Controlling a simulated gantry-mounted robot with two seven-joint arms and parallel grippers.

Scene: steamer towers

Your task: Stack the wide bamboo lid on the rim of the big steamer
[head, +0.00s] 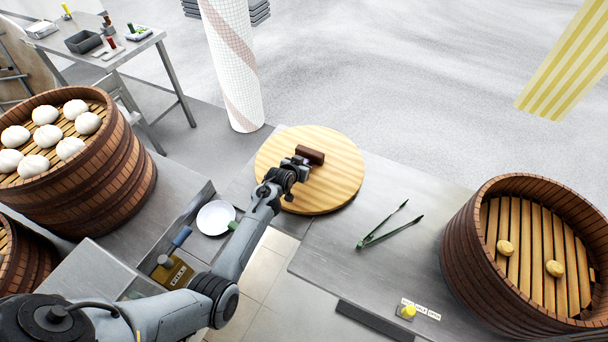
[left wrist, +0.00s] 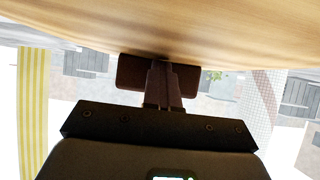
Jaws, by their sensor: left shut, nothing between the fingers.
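The wide bamboo lid (head: 335,185) is a round, pale wooden disc with a dark brown bar handle (head: 310,154). It lies across the inner ends of two steel counters. My left gripper (head: 297,166) is at the handle, its fingers shut with nothing held between them. In the left wrist view the shut fingers (left wrist: 164,82) overlap the handle (left wrist: 130,73), below the lid's pale surface (left wrist: 160,28); I cannot tell whether they touch. A large brown steamer (head: 465,245) stands open at the right with two small yellowish buns on its slats. My right gripper is out of view.
Green-handled tongs (head: 378,232) lie on the right counter (head: 335,245) between lid and steamer. A white plate (head: 216,218) is left of my forearm. Another steamer stack (head: 125,180) holds several white buns at left. A white column (head: 232,70) stands behind the lid.

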